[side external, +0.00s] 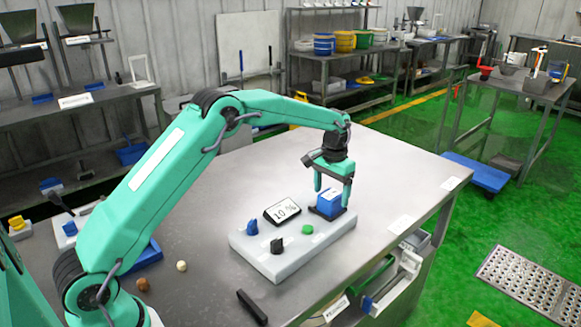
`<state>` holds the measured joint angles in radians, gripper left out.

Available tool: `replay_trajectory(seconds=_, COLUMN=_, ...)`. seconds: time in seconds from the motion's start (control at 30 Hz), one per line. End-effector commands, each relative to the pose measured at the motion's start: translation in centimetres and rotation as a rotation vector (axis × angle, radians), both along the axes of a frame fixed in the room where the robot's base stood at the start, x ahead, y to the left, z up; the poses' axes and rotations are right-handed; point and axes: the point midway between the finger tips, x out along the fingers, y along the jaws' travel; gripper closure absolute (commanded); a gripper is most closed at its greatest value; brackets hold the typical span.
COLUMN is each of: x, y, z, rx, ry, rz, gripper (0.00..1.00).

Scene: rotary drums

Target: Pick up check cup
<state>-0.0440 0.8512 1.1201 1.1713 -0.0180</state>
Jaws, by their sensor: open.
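A small blue box-shaped cup (327,207) with a pale label stands on a dark base at the back right of a light grey control box on the table. It is the likeliest check cup, though no name on it is readable. My gripper (333,191) points down right at this blue cup, with one green finger at its left side and the other at its right. The fingers are open. I cannot tell whether either finger touches the cup. The cup's upper part is partly hidden by the gripper.
The grey control box (280,262) carries a "10 %" display (282,212), a blue knob (252,228), a black knob (277,246) and a green button (308,230). A black bar (252,307) and two small balls lie nearby. The table's right side is mostly clear.

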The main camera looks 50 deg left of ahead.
Motion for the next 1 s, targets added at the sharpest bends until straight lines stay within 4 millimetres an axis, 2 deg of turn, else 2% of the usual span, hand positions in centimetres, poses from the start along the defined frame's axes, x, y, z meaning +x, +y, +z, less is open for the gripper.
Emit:
replay_trajectory(seconds=0.1, x=0.0, y=0.0, z=-1.3, rx=0.000, ry=0.001, rz=0.000, gripper=0.22)
replay_trajectory(seconds=0.23, x=0.0, y=0.0, z=-2.1, rx=0.000, ry=-0.001, rz=0.000, gripper=0.22)
replay_trajectory(seconds=0.73, x=0.0, y=0.0, z=-2.2, rx=0.000, ry=-0.001, rz=0.000, gripper=0.22)
replay_trajectory(seconds=0.77, x=0.0, y=0.0, z=-2.2, rx=0.000, ry=-0.001, rz=0.000, gripper=0.24)
replay_trajectory(seconds=1.0, x=0.0, y=0.0, z=-2.2, rx=0.000, ry=-0.001, rz=0.000, gripper=0.71)
